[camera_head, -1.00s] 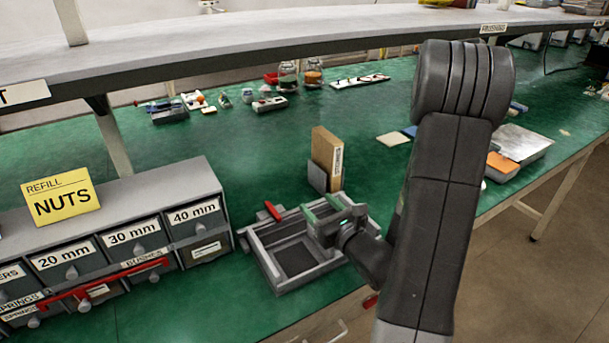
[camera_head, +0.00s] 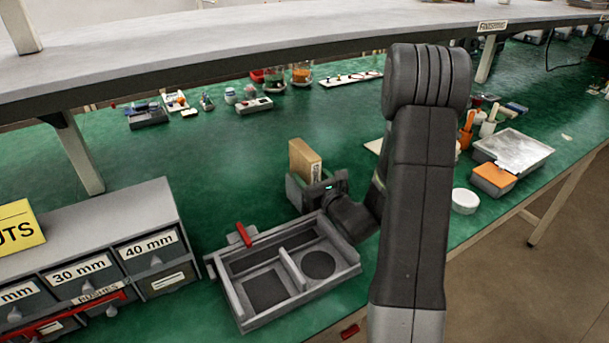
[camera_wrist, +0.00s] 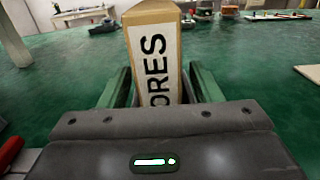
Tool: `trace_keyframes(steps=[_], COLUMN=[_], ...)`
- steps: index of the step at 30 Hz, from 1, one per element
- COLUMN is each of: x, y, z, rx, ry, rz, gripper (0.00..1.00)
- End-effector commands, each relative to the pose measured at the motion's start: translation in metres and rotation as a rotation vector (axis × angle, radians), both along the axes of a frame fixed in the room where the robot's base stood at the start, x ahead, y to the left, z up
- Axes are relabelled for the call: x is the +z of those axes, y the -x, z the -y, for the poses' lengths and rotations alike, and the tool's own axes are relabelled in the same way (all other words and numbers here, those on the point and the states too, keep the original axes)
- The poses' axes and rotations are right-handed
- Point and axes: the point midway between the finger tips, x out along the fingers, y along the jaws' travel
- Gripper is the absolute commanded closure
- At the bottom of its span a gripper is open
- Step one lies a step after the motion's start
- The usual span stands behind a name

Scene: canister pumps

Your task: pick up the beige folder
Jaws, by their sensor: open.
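The beige folder (camera_head: 303,160) stands upright on the green bench, behind the grey tray. In the wrist view the folder (camera_wrist: 154,57) faces me with its white spine label, on which the letters "ORES" show. My gripper (camera_head: 312,187) is at the folder, low on its near side. In the wrist view my gripper (camera_wrist: 158,88) is open, with one green-padded finger on each side of the folder. Some room shows between the folder and the fingers. The folder's lower part is hidden behind the gripper body.
A grey divided tray (camera_head: 243,309) with a red handle lies just in front of my gripper. Grey labelled drawers (camera_head: 150,250) stand at the left. A white round tub (camera_head: 465,201) and an orange-topped box (camera_head: 493,180) are at the right.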

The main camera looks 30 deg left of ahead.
Motion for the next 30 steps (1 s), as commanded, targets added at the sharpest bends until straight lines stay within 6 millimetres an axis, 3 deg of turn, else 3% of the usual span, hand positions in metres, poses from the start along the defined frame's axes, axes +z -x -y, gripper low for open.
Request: trace_keyframes(steps=[5,12,21,30], x=[0.001,0.0,0.001,0.003], y=[-0.009,-0.01,-0.01,-0.01], z=[-0.017,-0.019,-0.019,-0.019], rx=[0.001,0.0,0.0,0.0], ry=[0.0,0.0,0.0,-0.001], rz=[0.0,0.0,0.001,0.002], gripper=[0.42,0.42,0.96,0.96])
